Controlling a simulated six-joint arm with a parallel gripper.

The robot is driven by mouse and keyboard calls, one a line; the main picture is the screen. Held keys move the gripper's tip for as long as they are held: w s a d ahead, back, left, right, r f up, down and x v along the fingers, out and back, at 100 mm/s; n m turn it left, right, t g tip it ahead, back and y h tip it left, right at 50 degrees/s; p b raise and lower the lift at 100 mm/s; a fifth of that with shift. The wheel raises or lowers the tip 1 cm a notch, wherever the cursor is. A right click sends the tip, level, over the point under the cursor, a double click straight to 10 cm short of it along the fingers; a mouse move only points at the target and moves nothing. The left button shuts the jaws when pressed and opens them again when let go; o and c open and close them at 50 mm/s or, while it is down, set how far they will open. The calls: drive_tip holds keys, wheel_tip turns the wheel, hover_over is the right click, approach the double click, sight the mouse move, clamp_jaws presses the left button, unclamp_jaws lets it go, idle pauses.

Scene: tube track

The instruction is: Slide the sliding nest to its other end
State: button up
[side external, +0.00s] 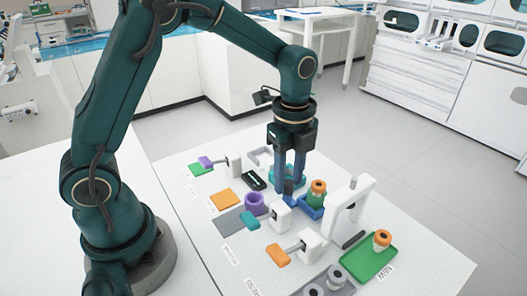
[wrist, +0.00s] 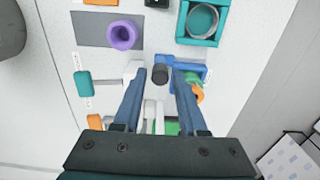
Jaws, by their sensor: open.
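The sliding nest looks to be the blue piece (side external: 309,211) on the white table. My gripper (side external: 290,188) points down beside the blue piece. In the wrist view my gripper (wrist: 160,80) is open, with one finger on each side of the knob. Whether the fingers touch it I cannot tell.
A teal square holder (wrist: 203,22) with a ring lies behind. A purple ring (side external: 255,204) stands on a grey plate (side external: 231,222). White blocks with teal (side external: 249,220) and orange (side external: 277,254) handles are near. A white arch (side external: 357,205) and green tray (side external: 357,263) stand right.

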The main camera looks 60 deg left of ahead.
clamp_jaws()
drive_tip(key=shift+d, duration=3.55)
unclamp_jaws()
drive_tip(key=shift+r, duration=2.5)
